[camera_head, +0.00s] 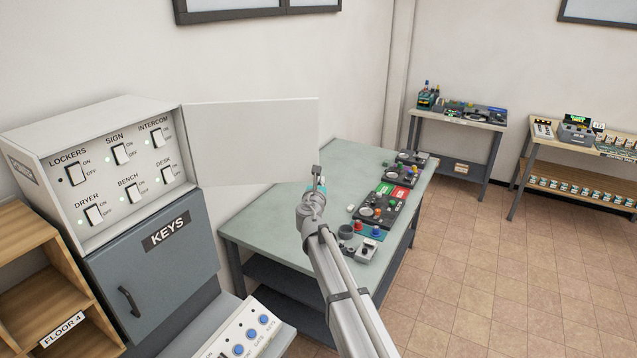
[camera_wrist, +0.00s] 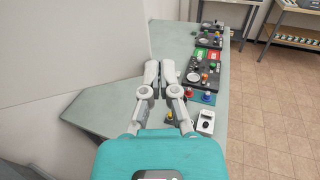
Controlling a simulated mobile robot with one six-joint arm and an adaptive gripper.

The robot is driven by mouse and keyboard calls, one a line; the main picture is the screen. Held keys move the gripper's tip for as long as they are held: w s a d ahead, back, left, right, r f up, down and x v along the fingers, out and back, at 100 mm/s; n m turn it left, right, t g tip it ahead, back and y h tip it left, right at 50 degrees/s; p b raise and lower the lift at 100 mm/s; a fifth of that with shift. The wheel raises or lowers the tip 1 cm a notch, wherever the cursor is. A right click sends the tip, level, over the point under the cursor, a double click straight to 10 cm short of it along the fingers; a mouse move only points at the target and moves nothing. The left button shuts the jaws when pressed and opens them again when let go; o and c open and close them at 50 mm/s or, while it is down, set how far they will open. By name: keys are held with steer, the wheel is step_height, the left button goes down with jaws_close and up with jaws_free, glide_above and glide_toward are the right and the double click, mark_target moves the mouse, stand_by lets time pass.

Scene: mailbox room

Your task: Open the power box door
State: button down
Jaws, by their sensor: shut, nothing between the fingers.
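The power box (camera_head: 115,170) is a white box at the left in the head view, with several labelled switches on its front. Its white door (camera_head: 252,142) stands swung open to the right, hinged at the box's right edge. In the wrist view the pale panel at the left (camera_wrist: 75,60) appears to be this door. My gripper (camera_head: 316,175) is beside the door's free lower right corner in the head view. In the wrist view my gripper (camera_wrist: 159,72) has its fingers together and empty, right of the panel. I cannot tell whether it touches the door.
A grey KEYS cabinet (camera_head: 160,262) with a black handle stands below the box. A wooden FLOOR 4 shelf (camera_head: 75,330) is at far left. A green-topped table (camera_head: 262,216) with several control panels lies behind my arm. Tiled floor (camera_head: 480,270) is clear at right.

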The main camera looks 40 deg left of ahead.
steer(key=s+d, duration=0.9)
steer(key=s, duration=0.1)
steer(key=shift+s, duration=0.25)
steer(key=shift+w+d, duration=0.1)
steer(key=shift+d, duration=0.1)
stand_by(0.4)
steer(key=w+d+f+m+g+h+b, duration=0.1)
steer(key=w+d+f+m+g+h, duration=0.2)
steer(key=d+m, duration=0.65)
steer(key=w+d+f+m+h+b, duration=0.1)
steer(key=w+d+f+m+h, duration=0.3)
steer(key=d, duration=1.1)
steer(key=w+d+f+m+g+h+b, duration=0.15)
steer(key=d+f+m+h, duration=0.3)
steer(key=d+m, duration=0.55)
steer(key=s+d+f+m+g+y+b, duration=0.1)
steer(key=s+d+f+m+g, duration=0.3)
steer(key=d, duration=0.4)
steer(key=s+d+f+m+g+y+b, duration=0.1)
steer(key=s+d+f+m+g, duration=0.2)
steer(key=s+d+f+m, duration=0.2)
steer(key=s+d+f+m+g+y+b, duration=0.1)
steer(key=s+d+f+m+g, duration=0.3)
steer(key=d, duration=0.9)
steer(key=s+m, duration=0.3)
steer(key=m, duration=0.1)
steer(key=shift+s+d+f+m+g+y, duration=0.15)
steer(key=shift+s+f+m+g+y, duration=0.1)
steer(key=shift+s+m+g+y, duration=0.1)
